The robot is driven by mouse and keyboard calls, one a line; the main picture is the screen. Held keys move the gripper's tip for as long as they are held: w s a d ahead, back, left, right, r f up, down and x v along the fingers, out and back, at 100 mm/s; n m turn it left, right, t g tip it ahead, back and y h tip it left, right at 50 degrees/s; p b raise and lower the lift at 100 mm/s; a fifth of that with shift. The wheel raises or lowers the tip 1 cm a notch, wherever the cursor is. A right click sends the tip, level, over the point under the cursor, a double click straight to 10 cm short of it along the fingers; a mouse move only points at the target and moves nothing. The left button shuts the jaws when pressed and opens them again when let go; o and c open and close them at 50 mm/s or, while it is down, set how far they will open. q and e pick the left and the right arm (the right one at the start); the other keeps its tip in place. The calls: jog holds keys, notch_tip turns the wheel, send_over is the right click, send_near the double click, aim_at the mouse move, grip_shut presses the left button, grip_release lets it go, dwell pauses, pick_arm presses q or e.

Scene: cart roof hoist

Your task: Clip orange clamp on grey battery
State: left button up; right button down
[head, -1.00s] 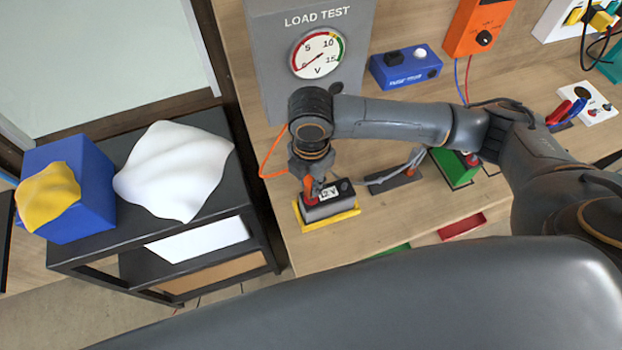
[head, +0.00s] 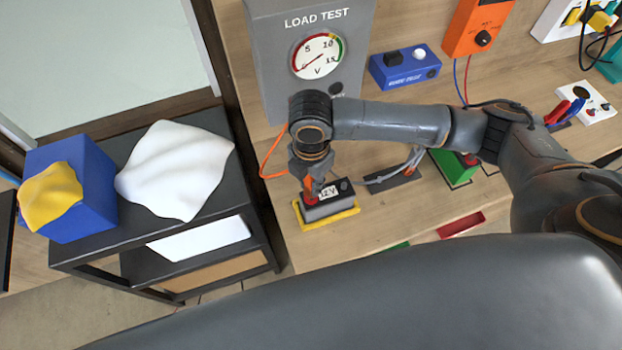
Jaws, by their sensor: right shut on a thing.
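The grey battery (head: 326,205), marked 12 V, sits in a yellow tray (head: 331,219) on the wooden bench. My right gripper (head: 309,187) points down at the battery's left end and is shut on the orange clamp (head: 307,182), of which only a small part shows. The clamp is at the red terminal (head: 311,199); I cannot tell whether its jaws grip it. An orange cable (head: 271,155) loops to the left of my gripper toward the load tester. My left gripper is not in view.
The grey load tester (head: 306,75) with its dial stands behind my right wrist. A green battery (head: 455,166), a grey clamp holder (head: 393,178) and a red tray (head: 461,224) lie to the right. A black cart (head: 190,255) with cloths and a blue box (head: 75,205) stands left.

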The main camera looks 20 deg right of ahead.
jog(key=shift+f+b, duration=0.4)
jog(key=shift+f, duration=1)
jog(key=c, duration=1.1)
grip_release()
jog(key=shift+c, duration=0.2)
jog(key=shift+r, duration=0.2)
notch_tip(320, 180, up, 12)
jog(key=shift+f, duration=0.2)
